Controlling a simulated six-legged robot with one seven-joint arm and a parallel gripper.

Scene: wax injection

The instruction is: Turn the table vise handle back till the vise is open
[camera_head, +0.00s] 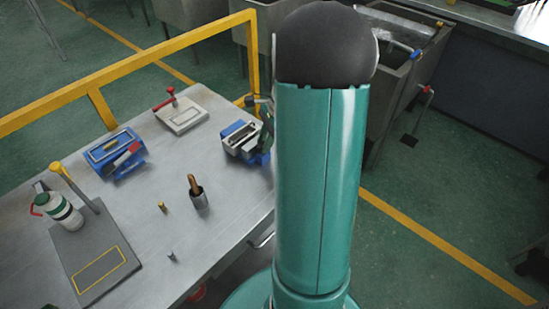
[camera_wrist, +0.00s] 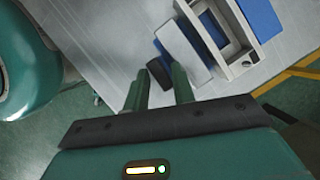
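The table vise (camera_head: 238,141) is blue with pale metal jaws and stands at the right edge of the grey table, beside my arm. It also shows at the top of the wrist view (camera_wrist: 242,62), where a gap lies inside its pale frame. My gripper (camera_wrist: 160,73) has two green fingers, set apart, pointing at the vise's near end. A dark round part, perhaps of the vise handle (camera_wrist: 158,71), lies between the fingertips. I cannot tell whether the fingers touch it. In the head view, my arm hides much of the gripper and handle.

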